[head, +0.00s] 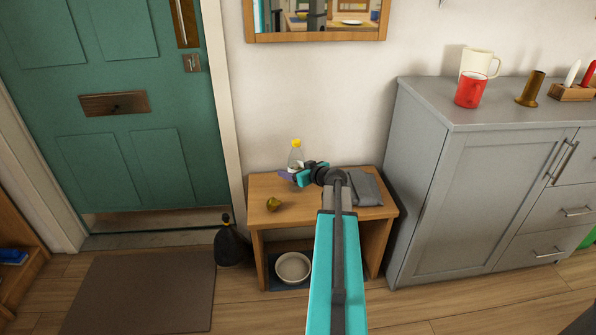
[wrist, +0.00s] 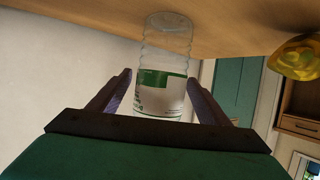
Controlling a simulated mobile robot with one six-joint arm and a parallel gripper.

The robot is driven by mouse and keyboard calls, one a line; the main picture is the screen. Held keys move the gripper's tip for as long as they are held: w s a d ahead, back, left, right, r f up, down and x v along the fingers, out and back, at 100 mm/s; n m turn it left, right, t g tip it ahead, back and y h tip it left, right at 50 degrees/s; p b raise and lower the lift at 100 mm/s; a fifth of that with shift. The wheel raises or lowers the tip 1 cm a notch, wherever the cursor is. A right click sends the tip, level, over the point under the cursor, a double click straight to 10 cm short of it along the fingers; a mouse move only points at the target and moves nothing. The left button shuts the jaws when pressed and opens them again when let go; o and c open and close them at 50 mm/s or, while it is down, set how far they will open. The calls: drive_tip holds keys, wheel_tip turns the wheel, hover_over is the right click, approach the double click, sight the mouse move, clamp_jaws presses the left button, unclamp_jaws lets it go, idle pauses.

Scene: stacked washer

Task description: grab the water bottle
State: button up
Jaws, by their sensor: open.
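The water bottle (head: 295,155) is clear with a yellow cap and stands at the back of the small wooden table (head: 272,186). In the wrist view the bottle (wrist: 164,70) shows a green and white label and lies between the two fingers of my gripper (wrist: 163,95). The fingers are open, one on each side of the bottle, with a gap visible at their tips. In the head view my gripper (head: 289,176) is at the bottle's lower part, which it partly hides. Whether a finger touches the bottle cannot be told.
A yellowish round object (head: 273,204) sits on the table near the bottle; it also shows in the wrist view (wrist: 293,58). A grey folded cloth (head: 366,188) lies at the right. A white bowl (head: 293,267) is below. A grey cabinet (head: 440,180) stands close right.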

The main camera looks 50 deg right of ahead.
drive_tip(key=shift+x, duration=1.1)
drive_tip(key=c, duration=1.1)
